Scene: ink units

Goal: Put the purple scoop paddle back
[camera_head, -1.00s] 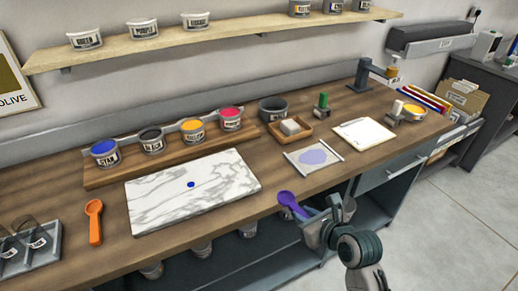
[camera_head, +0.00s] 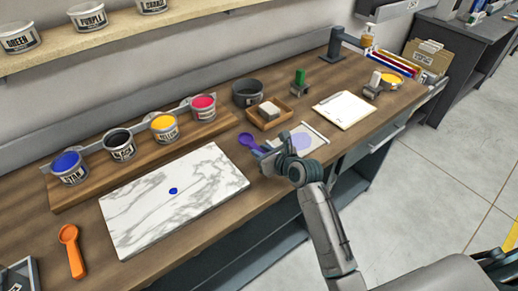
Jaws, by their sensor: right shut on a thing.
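The purple scoop paddle (camera_head: 248,140) is in the jaws of my right gripper (camera_head: 266,156), over the front part of the wooden counter (camera_head: 80,225). Its rounded bowl points up and left, and its handle end is hidden by the jaws. I cannot tell whether the paddle touches the counter. A clear-edged sheet with a purple patch (camera_head: 318,134) lies just right of the gripper, partly covered by it. My left gripper is not in view.
A marble slab (camera_head: 205,186) with a blue dot lies left of the paddle. An orange scoop (camera_head: 70,250) lies further left. Several open ink tubs stand on a wooden board behind. A wooden tray (camera_head: 283,113) and a clipboard (camera_head: 345,109) are behind and right.

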